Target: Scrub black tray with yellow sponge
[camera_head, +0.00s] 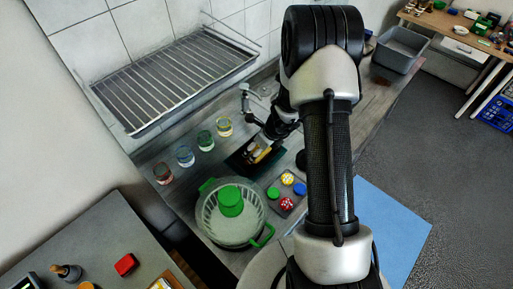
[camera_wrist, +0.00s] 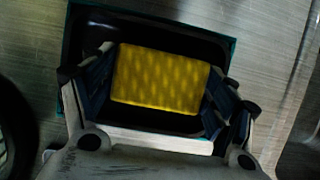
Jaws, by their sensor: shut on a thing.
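The black tray (camera_wrist: 186,22) lies flat on the metal counter in the wrist view, with a thin teal edge. In the head view the tray (camera_head: 238,160) is on the counter, partly hidden by my arm. The yellow sponge (camera_wrist: 160,78) is between the two fingers of my gripper (camera_wrist: 158,85), which is shut on it. The sponge is over the tray's inside. Whether it touches the tray floor cannot be told. In the head view the sponge (camera_head: 262,154) shows only as a small yellow patch by my gripper.
Several glasses (camera_head: 185,156) stand in a row left of the tray. A white colander with green handles (camera_head: 231,213) holds a green item in front. A small rack with coloured round lids (camera_head: 287,190) is close to the tray. A grey bin (camera_head: 400,48) stands at the back right.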

